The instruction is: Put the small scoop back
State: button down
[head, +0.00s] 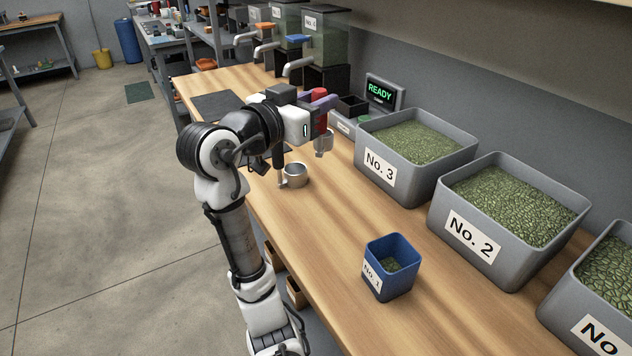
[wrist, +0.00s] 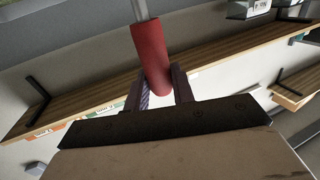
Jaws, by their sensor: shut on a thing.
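The small scoop has a red handle (head: 319,97) and a small metal bowl (head: 324,143) hanging below it in the head view. My gripper (head: 322,102) is shut on the red handle and holds the scoop upright above the back part of the wooden bench. In the wrist view the red handle (wrist: 150,55) stands between the two purple fingers (wrist: 160,92). The bowl is hidden in the wrist view. I cannot tell how far the bowl hangs above the bench.
A metal cup (head: 295,173) stands on the bench below my wrist. Grey bins No. 3 (head: 378,172) and No. 2 (head: 470,238) hold green beans along the right. A blue No. 1 container (head: 390,282) stands in front. A READY display (head: 381,93) is behind the gripper.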

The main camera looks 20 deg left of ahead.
notch_tip(320, 180, down, 15)
jog(key=shift+f, duration=0.2)
dwell(0.3)
jog(key=shift+f, duration=0.2)
jog(key=c, duration=1.2)
grip_release()
jog(key=shift+r, duration=0.1)
